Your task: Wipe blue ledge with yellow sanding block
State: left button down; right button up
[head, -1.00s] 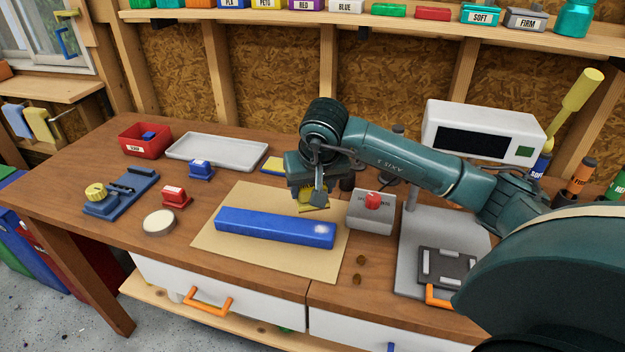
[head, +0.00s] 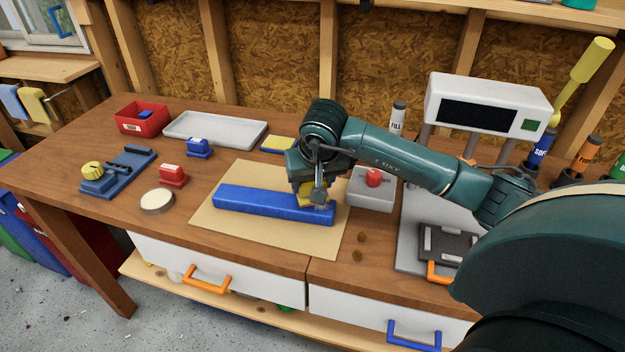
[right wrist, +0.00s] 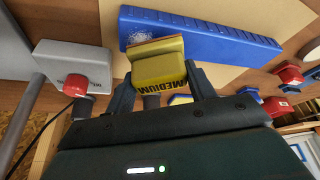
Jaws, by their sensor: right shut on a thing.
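The blue ledge (head: 262,204) is a long bar lying on a tan sheet (head: 225,235) on the workbench. My right gripper (head: 313,196) is shut on the yellow sanding block (head: 306,189) at the ledge's right end. In the right wrist view the block (right wrist: 160,70), marked MEDIUM, sits between the fingers and overlaps the near edge of the ledge (right wrist: 215,35). Whether it touches the top I cannot tell. A pale speckled patch (right wrist: 152,37) shows on the ledge beside the block; in the head view the gripper hides it. My left gripper is not in view.
A grey box with a red button (head: 372,190) stands close right of the ledge. A red stamp-like block (head: 172,175), a round pale disc (head: 157,201) and a blue fixture (head: 118,172) stand left. A grey tray (head: 215,130) lies behind. The bench front is mostly clear.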

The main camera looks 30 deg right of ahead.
jog(key=shift+f, duration=0.1)
jog(key=shift+f+b, duration=0.95)
jog(key=shift+b, duration=0.05)
dwell(0.3)
